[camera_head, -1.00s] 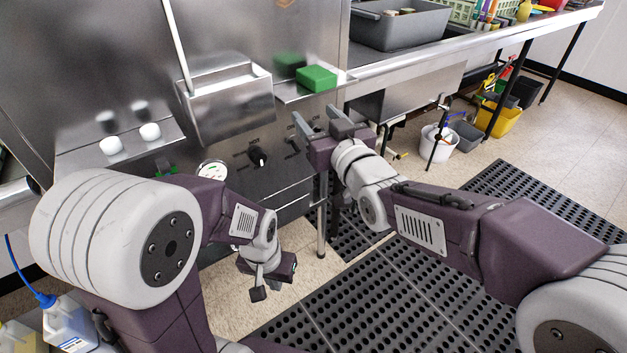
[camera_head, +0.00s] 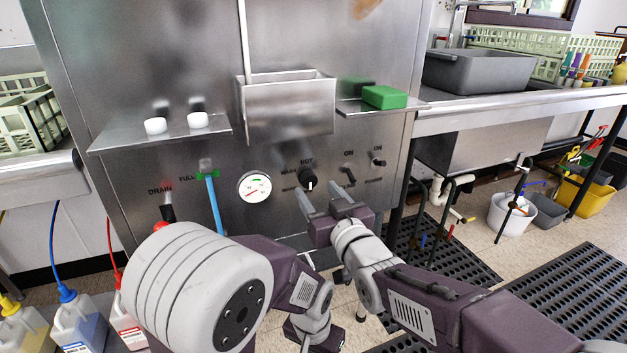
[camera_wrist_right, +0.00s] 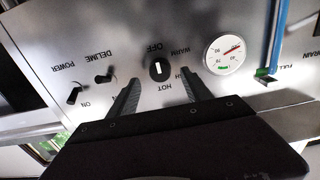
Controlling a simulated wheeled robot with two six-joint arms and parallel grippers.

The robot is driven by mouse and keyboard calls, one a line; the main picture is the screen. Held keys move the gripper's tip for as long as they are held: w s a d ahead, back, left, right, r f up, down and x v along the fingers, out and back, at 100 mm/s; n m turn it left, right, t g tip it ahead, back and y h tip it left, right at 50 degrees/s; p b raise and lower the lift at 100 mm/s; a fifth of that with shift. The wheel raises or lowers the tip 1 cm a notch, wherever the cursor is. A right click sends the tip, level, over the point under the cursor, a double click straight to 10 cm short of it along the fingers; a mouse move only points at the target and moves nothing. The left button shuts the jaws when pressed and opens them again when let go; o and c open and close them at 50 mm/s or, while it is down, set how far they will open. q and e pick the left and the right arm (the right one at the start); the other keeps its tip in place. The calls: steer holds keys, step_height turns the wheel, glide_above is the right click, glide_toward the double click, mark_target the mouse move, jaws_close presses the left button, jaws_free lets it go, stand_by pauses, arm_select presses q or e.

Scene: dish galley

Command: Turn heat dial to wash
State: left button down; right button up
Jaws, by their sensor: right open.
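The heat dial (camera_head: 307,180) is a black knob with a white mark on the steel front panel. It also shows in the right wrist view (camera_wrist_right: 159,68), upside down, with OFF, WARM and HOT around it; another label is partly hidden by a finger. The white mark lies along the OFF–HOT line; which end points is unclear. My right gripper (camera_head: 319,191) is open just in front of the dial, its fingers (camera_wrist_right: 160,84) to either side, with no visible grip on it. My left gripper (camera_head: 318,333) hangs low near the bottom edge, its jaws unclear.
A shelf (camera_head: 400,106) with a green block (camera_head: 384,97) and a steel bin (camera_head: 287,108) jut out above.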

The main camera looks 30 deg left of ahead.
mark_target(310, 182)
steer(key=p+x, duration=0.1)
steer(key=x, duration=0.1)
steer(key=shift+w+a+r, duration=0.15)
steer(key=shift+w+a, duration=0.05)
steer(key=shift+a, duration=0.1)
steer(key=shift+w+a, duration=0.25)
arm_select(q)
steer(key=shift+r, duration=0.95)
arm_select(e)
jaws_close()
